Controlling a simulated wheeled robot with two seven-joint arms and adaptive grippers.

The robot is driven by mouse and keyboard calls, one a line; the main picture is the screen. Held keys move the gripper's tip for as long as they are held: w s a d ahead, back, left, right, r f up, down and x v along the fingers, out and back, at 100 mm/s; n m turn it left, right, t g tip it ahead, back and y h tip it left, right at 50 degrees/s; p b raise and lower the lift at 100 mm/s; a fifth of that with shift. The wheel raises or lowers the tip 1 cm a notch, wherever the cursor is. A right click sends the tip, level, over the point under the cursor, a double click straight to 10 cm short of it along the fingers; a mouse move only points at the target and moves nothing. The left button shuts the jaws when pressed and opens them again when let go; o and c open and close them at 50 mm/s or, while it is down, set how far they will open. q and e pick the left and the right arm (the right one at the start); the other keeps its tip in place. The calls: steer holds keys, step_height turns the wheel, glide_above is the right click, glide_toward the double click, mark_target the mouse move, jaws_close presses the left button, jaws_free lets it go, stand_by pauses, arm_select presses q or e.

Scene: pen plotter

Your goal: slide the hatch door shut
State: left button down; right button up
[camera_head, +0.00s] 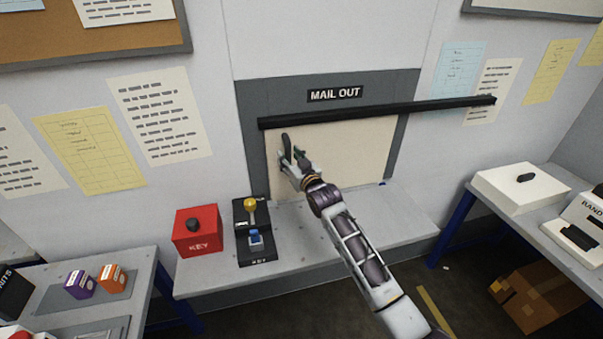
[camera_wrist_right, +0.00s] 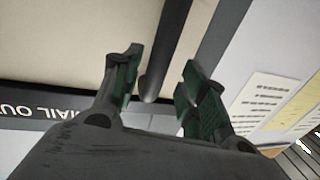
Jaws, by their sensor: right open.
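The hatch door is a cream panel (camera_head: 345,143) hanging below a black rail (camera_head: 400,109), inside a grey frame under the "MAIL OUT" sign (camera_head: 334,95). A dark upright bar handle (camera_head: 286,147) stands near the door's left edge. My right gripper (camera_head: 293,162) is at this handle, its fingers open. In the right wrist view, which is turned over, the handle (camera_wrist_right: 168,45) runs between the two open fingertips (camera_wrist_right: 160,68); I cannot tell whether either finger touches it. My arm and hand hide part of the door's lower left. My left gripper is out of view.
A grey shelf (camera_head: 400,215) runs below the hatch. On it stand a red key box (camera_head: 197,231) and a black control box (camera_head: 256,247) with yellow and blue knobs. Side tables stand left and right, and a cardboard box (camera_head: 540,298) lies on the floor.

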steer(key=v, duration=0.9)
stand_by(0.3)
steer(key=shift+s, duration=0.1)
steer(key=s+d+f+m+g+h, duration=0.3)
steer(key=s+d+f+g+h, duration=0.45)
steer(key=s+d+f, duration=1.3)
steer(key=s+d+g+h, duration=0.1)
steer(key=s+d+g, duration=0.15)
steer(key=s, duration=0.45)
steer(key=s+d+g, duration=0.2)
steer(key=s+d, duration=0.1)
steer(key=s, duration=0.4)
step_height(320, 180, down, 33)
steer(key=s+g, duration=0.1)
steer(key=s, duration=0.1)
steer(key=s+d+f+g, duration=0.1)
steer(key=s+f, duration=0.9)
steer(key=s, duration=0.1)
steer(key=s+d+f, duration=0.2)
steer(key=s+f, duration=0.8)
steer(key=s, duration=0.1)
steer(key=shift+s+d+f+g, duration=0.25)
steer(key=shift+s+f+g, duration=0.05)
steer(key=shift+f+g, duration=0.1)
